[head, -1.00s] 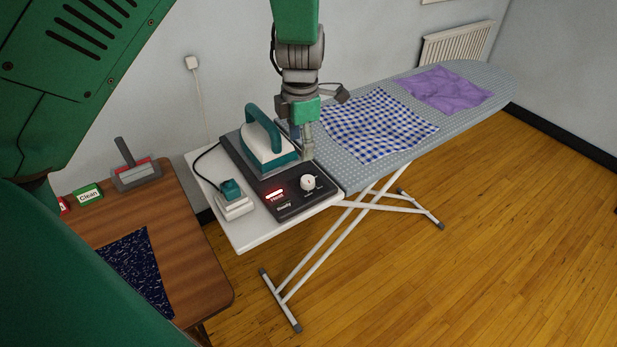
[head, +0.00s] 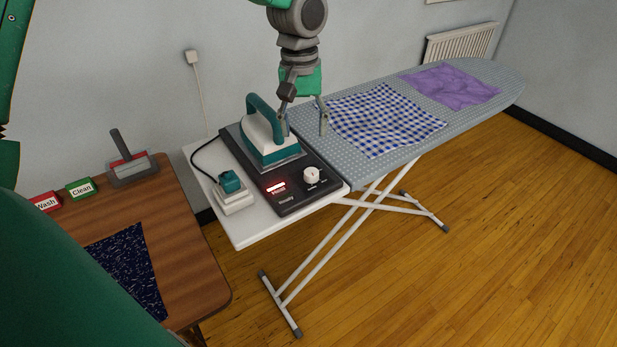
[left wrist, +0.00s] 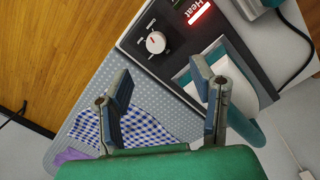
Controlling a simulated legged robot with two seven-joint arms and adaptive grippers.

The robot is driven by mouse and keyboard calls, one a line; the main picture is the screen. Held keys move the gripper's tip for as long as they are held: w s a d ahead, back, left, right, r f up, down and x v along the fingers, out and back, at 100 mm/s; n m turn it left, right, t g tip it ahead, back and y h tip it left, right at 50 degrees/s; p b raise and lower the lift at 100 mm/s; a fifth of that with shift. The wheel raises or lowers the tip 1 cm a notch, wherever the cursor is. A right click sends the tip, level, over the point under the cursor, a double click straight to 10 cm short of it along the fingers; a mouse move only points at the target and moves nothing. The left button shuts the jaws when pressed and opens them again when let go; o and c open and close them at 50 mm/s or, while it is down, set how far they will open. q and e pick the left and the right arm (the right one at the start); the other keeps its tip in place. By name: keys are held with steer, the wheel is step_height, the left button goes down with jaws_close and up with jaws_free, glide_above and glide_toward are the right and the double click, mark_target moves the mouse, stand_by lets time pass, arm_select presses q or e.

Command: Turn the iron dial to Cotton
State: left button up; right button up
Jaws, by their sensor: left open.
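The white iron dial (head: 312,176) sits on the dark control base (head: 290,205) beside the iron. In the left wrist view the dial (left wrist: 155,42) shows a small red mark, with labels around it too small to read. The teal and white iron (head: 268,138) stands on the base. My left gripper (head: 304,118) is open and empty, above and behind the dial, with its fingers apart near the iron's right side and the board. It touches nothing that I can make out. In the left wrist view its fingers (left wrist: 160,80) are spread below the dial. My right gripper is not in view.
A red Heat light (head: 276,187) glows on the base. A teal-topped plug block (head: 233,190) stands left of it. The ironing board (head: 340,176) holds a checked cloth (head: 385,120) and a purple cloth (head: 450,85). A wooden table (head: 190,240) is at left.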

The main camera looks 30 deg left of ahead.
arm_select(q)
steer(key=m, duration=0.3)
glide_above(310, 171)
steer(key=f, duration=0.3)
steer(key=shift+s+d+f+t, duration=0.1)
steer(key=shift+d+f+t, duration=0.2)
steer(key=f, duration=0.2)
steer(key=a+f, duration=0.1)
steer(key=f, duration=0.5)
steer(key=shift+a+b, duration=0.15)
steer(key=shift+b, duration=0.15)
steer(key=shift+f, duration=0.35)
steer(key=shift+d+f, duration=0.1)
steer(key=shift+d, duration=0.65)
steer(key=shift+a, duration=0.1)
steer(key=c, duration=1)
steer(key=shift+a, duration=0.35)
steer(key=shift+c, duration=0.7)
